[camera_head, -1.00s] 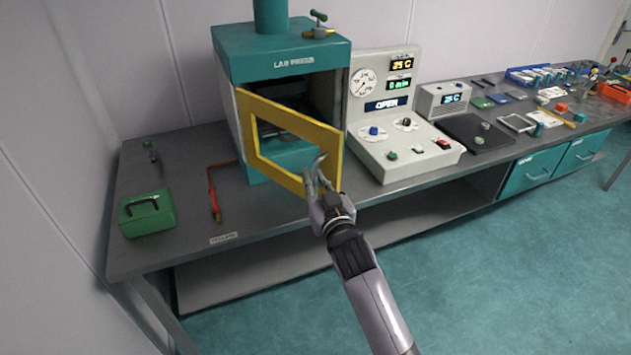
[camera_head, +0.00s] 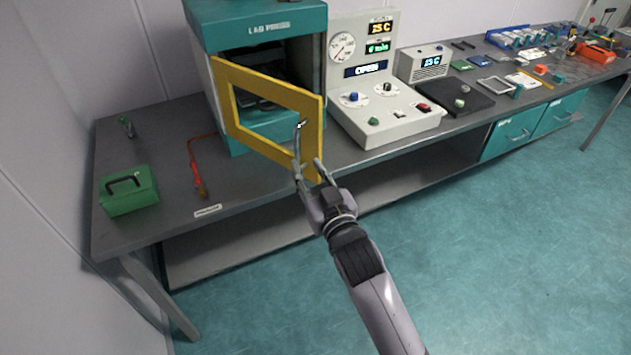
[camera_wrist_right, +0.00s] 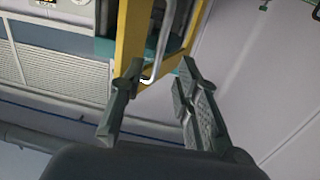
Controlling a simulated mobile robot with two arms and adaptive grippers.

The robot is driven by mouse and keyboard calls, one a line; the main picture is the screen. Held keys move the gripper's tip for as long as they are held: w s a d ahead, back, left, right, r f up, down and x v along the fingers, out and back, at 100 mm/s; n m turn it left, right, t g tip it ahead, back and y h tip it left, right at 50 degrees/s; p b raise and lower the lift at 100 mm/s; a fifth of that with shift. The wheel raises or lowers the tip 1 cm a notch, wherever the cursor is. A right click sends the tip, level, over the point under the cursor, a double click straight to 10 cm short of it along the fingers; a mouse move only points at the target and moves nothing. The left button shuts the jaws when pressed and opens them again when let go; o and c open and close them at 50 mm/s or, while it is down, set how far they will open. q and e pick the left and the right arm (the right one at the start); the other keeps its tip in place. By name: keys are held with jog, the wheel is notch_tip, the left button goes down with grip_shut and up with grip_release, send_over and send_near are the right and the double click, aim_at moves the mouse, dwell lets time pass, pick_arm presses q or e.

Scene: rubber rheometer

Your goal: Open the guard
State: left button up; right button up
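The guard (camera_head: 311,130) is a yellow frame on the front of the teal press (camera_head: 260,28). It stands swung outward from its left side, with a gap to the press opening behind it. A thin metal handle (camera_head: 299,140) is on its free right side. My right gripper (camera_head: 308,165) is at the guard's lower right corner, near the lower end of the handle. In the right wrist view its two fingers (camera_wrist_right: 160,72) are spread apart. The handle (camera_wrist_right: 163,40) shows between and beyond the fingertips; I cannot tell whether they touch it. My left gripper is out of view.
A control panel (camera_head: 390,128) stands right of the press. A green box (camera_head: 130,192) and a red-handled tool (camera_head: 198,185) lie on the bench's left part. The bench (camera_head: 170,228) has an open lower shelf. The floor (camera_head: 480,270) in front is clear.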

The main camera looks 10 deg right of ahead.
jog(key=s, duration=0.3)
jog(key=shift+s+d, duration=0.25)
jog(key=shift+s, duration=0.05)
jog(key=shift+c, duration=0.5)
